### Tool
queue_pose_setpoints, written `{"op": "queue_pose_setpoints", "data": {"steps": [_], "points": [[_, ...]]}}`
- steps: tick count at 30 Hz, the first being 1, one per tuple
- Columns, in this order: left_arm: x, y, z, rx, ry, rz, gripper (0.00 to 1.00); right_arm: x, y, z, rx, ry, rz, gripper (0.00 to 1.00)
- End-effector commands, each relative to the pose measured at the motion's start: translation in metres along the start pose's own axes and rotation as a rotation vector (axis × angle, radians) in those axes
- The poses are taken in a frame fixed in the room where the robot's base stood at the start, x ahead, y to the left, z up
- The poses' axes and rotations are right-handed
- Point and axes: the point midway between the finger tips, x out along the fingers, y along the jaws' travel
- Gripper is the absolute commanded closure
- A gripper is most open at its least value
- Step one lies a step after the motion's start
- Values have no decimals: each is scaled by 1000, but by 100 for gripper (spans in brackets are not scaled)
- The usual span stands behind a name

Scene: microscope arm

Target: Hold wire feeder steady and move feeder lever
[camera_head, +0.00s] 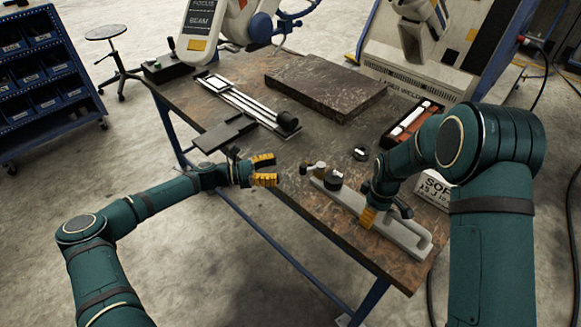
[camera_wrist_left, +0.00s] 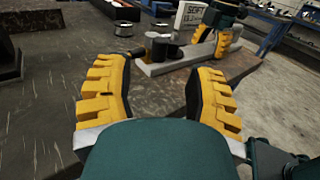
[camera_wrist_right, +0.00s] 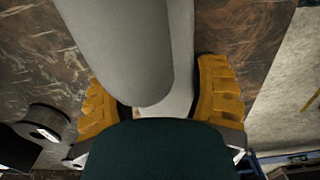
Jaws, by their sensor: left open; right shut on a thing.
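The wire feeder (camera_head: 415,243) is a long pale grey bar near the table's front right edge. It carries a dark round knob or spool (camera_head: 333,181) and a small lever-like part (camera_head: 318,167) at its left end; I cannot tell surely which part is the feeder lever. My right gripper (camera_head: 377,213) is shut on the feeder's grey body, which fills the space between its fingers in the right wrist view (camera_wrist_right: 122,45). My left gripper (camera_head: 268,170) is open and empty, left of the feeder's lever end and apart from it. The feeder also shows ahead in the left wrist view (camera_wrist_left: 180,65).
A white box with lettering (camera_head: 434,188) stands behind the feeder. A small dark spool (camera_head: 360,153) and an orange-lined tray (camera_head: 410,122) lie farther back. A dark slab (camera_head: 325,86) and a railed slide (camera_head: 248,103) sit behind my left gripper.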

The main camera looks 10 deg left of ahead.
Motion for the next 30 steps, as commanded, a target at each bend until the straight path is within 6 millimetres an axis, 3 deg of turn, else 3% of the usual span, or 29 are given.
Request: {"op": "queue_pose_setpoints", "data": {"steps": [7,20,21,23,24,30], "points": [[-28,0,0,0,1,2,45,0,0,-1,-2,1,0,81],[-32,0,0,0,0,0,45,0,0,-1,-2,1,0,81],[-32,0,0,0,0,0,45,0,0,-1,-2,1,0,28],[-31,0,0,0,0,0,45,0,0,-1,-2,1,0,7],[-31,0,0,0,0,0,45,0,0,-1,-2,1,0,2],[-31,0,0,0,0,0,45,0,0,0,-1,1,0,2]]}}
